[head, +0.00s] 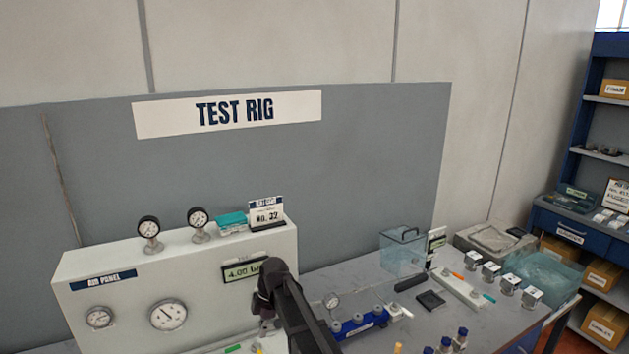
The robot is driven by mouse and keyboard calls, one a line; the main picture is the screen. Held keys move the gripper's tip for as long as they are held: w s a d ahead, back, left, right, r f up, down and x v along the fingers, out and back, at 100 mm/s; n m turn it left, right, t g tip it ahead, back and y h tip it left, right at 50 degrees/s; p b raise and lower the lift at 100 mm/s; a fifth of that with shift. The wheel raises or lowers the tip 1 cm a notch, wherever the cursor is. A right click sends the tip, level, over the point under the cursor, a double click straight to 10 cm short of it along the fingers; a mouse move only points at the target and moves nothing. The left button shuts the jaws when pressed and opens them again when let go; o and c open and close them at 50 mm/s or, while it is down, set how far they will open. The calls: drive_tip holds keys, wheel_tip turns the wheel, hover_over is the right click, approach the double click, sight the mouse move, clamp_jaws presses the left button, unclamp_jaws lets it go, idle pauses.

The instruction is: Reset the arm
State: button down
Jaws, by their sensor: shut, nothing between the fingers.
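My black arm (303,318) comes up from the bottom edge, and its end bends down in front of the air panel (230,310). My gripper (267,325) is small and partly hidden below this bend. It is shut and holds nothing. It is in front of the panel's lower right part, left of the blue manifold block (360,325). I cannot tell whether it touches the bench.
Gauges stand on and in the panel, beside a teal box (232,222) and a No. 32 card (267,213). A clear box (402,251), a white strip (462,289), several silver-white cubes (508,284) and trays crowd the bench. Blue shelving (600,150) stands right.

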drive_tip(key=s+d+f+m+b, duration=0.1)
drive_tip(key=s+d+m, duration=0.3)
drive_tip(key=d+m, duration=0.3)
drive_tip(key=s+d+f+m+t+h+b, duration=0.1)
drive_tip(key=s+d+m, duration=0.4)
drive_tip(key=d, duration=0.9)
drive_tip(key=s+d+f+m+t+h+b, duration=0.1)
drive_tip(key=s+d+f+m+b, duration=0.1)
drive_tip(key=d+m, duration=0.8)
drive_tip(key=s+d+f, duration=0.1)
drive_tip(key=s, duration=0.1)
drive_tip(key=shift+s+f+m, duration=0.2)
drive_tip(key=shift+s+m, duration=0.1)
drive_tip(key=shift+s, duration=0.1)
drive_tip(key=w+a+r+n+t+p, duration=0.1)
drive_tip(key=w+a+r, duration=0.1)
drive_tip(key=w+a, duration=0.6)
drive_tip(key=w+a+r+n+t+p, duration=0.15)
drive_tip(key=w+a, duration=0.35)
drive_tip(key=a, duration=0.5)
drive_tip(key=w+a+r+n+p, duration=0.1)
drive_tip(key=w+a, duration=0.1)
drive_tip(key=a, duration=1)
drive_tip(key=w+a+r+n+t+y+p, duration=0.1)
drive_tip(key=w+a+r+n, duration=0.1)
drive_tip(key=a, duration=1.1)
drive_tip(key=shift+w+p, duration=0.35)
drive_tip(key=shift+w, duration=0.15)
